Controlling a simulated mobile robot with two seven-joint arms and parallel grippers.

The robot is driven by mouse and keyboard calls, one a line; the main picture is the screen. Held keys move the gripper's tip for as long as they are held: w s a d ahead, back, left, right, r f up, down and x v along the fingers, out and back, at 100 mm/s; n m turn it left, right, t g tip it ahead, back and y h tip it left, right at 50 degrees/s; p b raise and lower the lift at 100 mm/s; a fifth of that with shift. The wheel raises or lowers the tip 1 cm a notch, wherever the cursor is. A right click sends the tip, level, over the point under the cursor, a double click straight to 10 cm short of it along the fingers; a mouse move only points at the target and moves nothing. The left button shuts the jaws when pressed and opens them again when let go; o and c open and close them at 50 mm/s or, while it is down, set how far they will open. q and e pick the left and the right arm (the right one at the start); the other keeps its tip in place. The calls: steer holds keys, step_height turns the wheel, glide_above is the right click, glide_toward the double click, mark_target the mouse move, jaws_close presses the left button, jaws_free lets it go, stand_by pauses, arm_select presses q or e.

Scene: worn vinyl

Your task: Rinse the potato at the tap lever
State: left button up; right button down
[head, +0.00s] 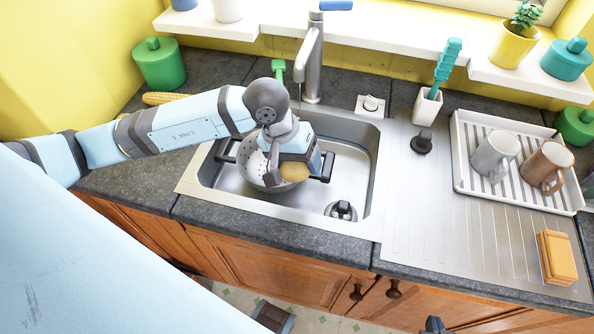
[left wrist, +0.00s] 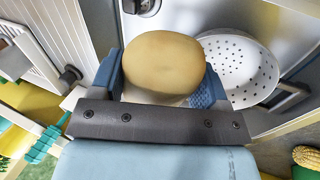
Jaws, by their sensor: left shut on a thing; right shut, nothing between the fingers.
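The tan potato (head: 296,172) is held between the fingers of my left gripper (head: 299,168), over the left half of the sink. In the left wrist view the potato (left wrist: 164,62) sits between the blue finger pads of my left gripper (left wrist: 162,78). The grey tap (head: 312,60) stands behind the sink, and its blue lever (head: 338,5) shows at the top edge. The potato is in front of the tap and below it. A small dark tip at the bottom edge appears to be my right gripper (head: 435,325), mostly cut off.
A white perforated colander (head: 250,165) is in the sink (head: 352,185), partly behind my left gripper; it also shows in the left wrist view (left wrist: 246,68). To the right are a brush holder (head: 426,106), a rack with two mugs (head: 465,180) and an orange sponge (head: 557,257).

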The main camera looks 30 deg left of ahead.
arm_select(q)
steer(key=shift+s+d+f+n+t+y+b, duration=0.25)
steer(key=shift+s+d+n+t+b, duration=0.2)
steer(key=shift+s+t, duration=0.25)
steer(key=shift+s+d+r+t+y, duration=0.1)
steer(key=shift+d+r+t+y, duration=0.1)
steer(key=shift+t+y, duration=0.1)
steer(key=shift+w+a+f, duration=0.15)
steer(key=shift+w+a, duration=0.4)
steer(key=shift+w, duration=0.15)
steer(key=w+a+f+b, duration=0.2)
steer(key=w+a, duration=0.4)
steer(key=w, duration=0.4)
steer(key=shift+w+a+f, duration=0.2)
steer(key=shift+a+f, duration=0.1)
arm_select(e)
step_height(320, 180, down, 3)
steer(key=shift+f, duration=0.15)
arm_select(q)
steer(key=shift+d, duration=0.1)
steer(key=shift+w+d+b, duration=0.3)
steer(key=shift+d+b, duration=0.1)
steer(key=shift+b, duration=0.1)
arm_select(e)
steer(key=shift+f, duration=0.35)
